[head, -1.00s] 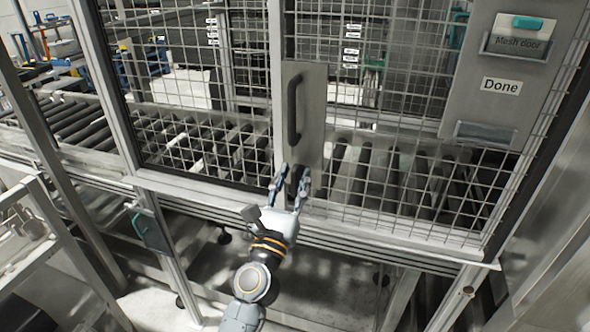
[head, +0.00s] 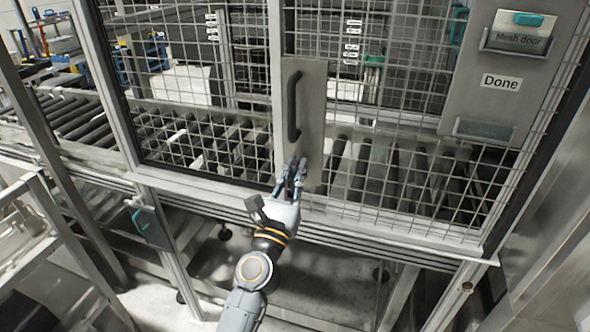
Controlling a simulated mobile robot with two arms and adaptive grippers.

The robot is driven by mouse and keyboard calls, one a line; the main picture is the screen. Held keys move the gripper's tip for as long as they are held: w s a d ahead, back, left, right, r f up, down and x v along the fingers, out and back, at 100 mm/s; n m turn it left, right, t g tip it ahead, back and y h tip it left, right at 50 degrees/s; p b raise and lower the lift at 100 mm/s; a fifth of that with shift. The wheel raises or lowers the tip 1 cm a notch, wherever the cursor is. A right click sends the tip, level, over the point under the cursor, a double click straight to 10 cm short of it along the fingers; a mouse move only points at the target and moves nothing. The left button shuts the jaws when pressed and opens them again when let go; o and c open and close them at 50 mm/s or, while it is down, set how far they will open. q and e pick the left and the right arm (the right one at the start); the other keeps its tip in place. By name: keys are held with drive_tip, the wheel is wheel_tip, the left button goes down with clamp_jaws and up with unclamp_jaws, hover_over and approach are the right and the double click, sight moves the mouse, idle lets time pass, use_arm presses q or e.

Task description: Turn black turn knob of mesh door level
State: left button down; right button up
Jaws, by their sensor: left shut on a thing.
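The mesh door (head: 235,95) stands upright in front of me with a grey metal plate (head: 312,120) at its edge. A black bar handle (head: 292,105) runs upright on this plate. Below the handle, the black turn knob (head: 294,170) is mostly hidden between my fingers, so its exact angle cannot be told. My left gripper (head: 296,172) reaches up from below and is shut on the knob, its fingers on either side and turned askew. My right gripper is out of view.
A panel (head: 500,110) at the upper right carries a "Mesh door" card (head: 520,40) and a "Done" label (head: 502,81). A roller conveyor (head: 75,120) runs behind the mesh. A metal rail frame (head: 35,210) stands at the lower left.

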use_arm(q)
drive_tip(key=shift+m, duration=0.3)
drive_tip(key=m+g+h+p, duration=0.1)
drive_tip(key=m, duration=0.3)
drive_tip(key=d+m+g+h+p, duration=0.1)
drive_tip(key=m+g+h, duration=0.1)
drive_tip(key=m, duration=0.2)
drive_tip(key=m+g+h+p, duration=0.1)
drive_tip(key=m+h+p, duration=0.1)
drive_tip(key=m, duration=0.2)
drive_tip(key=shift+s+d+f+m, duration=0.15)
drive_tip(key=shift+s+f+m, duration=0.05)
drive_tip(key=shift+m, duration=0.2)
drive_tip(key=m+g+p, duration=0.1)
drive_tip(key=m, duration=0.1)
drive_tip(key=m+p, duration=0.1)
drive_tip(key=m, duration=0.1)
drive_tip(key=m+g+p, duration=0.1)
drive_tip(key=p, duration=0.1)
drive_tip(key=shift+d+f+m+g, duration=0.15)
drive_tip(key=shift+f+m+g, duration=0.15)
drive_tip(key=shift+f+m, duration=0.1)
drive_tip(key=shift+s+f+m+g+p, duration=0.1)
drive_tip(key=shift+f+m+g+p, duration=0.15)
drive_tip(key=shift+m+p, duration=0.35)
drive_tip(key=shift+f+m+g+p, duration=0.1)
drive_tip(key=shift+m+g+p, duration=0.25)
drive_tip(key=shift+m, duration=0.45)
drive_tip(key=shift+y, duration=0.3)
drive_tip(key=shift+f, duration=0.1)
